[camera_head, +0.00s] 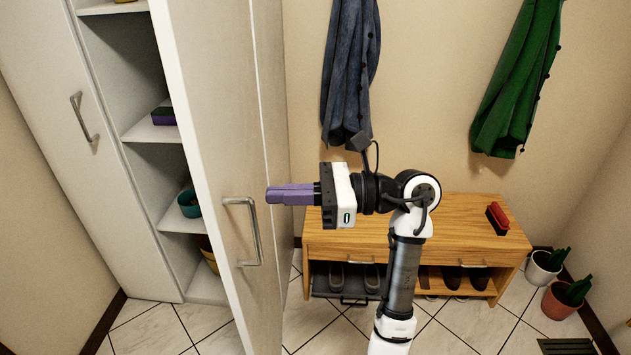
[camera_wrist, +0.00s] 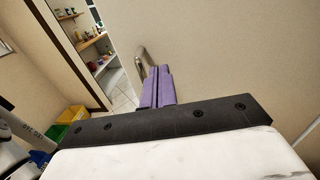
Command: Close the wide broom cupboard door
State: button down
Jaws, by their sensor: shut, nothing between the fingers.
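The wide white cupboard door (camera_head: 215,110) stands open, its edge pointing toward me, with shelves visible behind it to the left. Its metal bar handle (camera_head: 243,230) is on the face turned toward me. My gripper (camera_head: 268,194) has its purple fingers shut and empty. It points left at the door, a little above and right of the handle in the head view. In the wrist view the fingertips (camera_wrist: 158,68) are just right of the handle (camera_wrist: 142,62), in front of the pale door face (camera_wrist: 230,60). I cannot tell whether they touch the door.
A narrower white door (camera_head: 60,120) with its own handle is shut at the left. A wooden shoe bench (camera_head: 460,225) stands behind my arm. Coats (camera_head: 350,70) hang above it. Potted plants (camera_head: 565,297) stand at the right. Tiled floor (camera_head: 325,325) is clear beside the door.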

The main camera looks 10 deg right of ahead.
aim_at(228, 195)
jog(key=p+x, duration=0.2)
jog(key=x, duration=0.3)
jog(key=shift+a, duration=0.3)
jog(key=shift+a+f, duration=0.1)
jog(key=shift+a, duration=0.05)
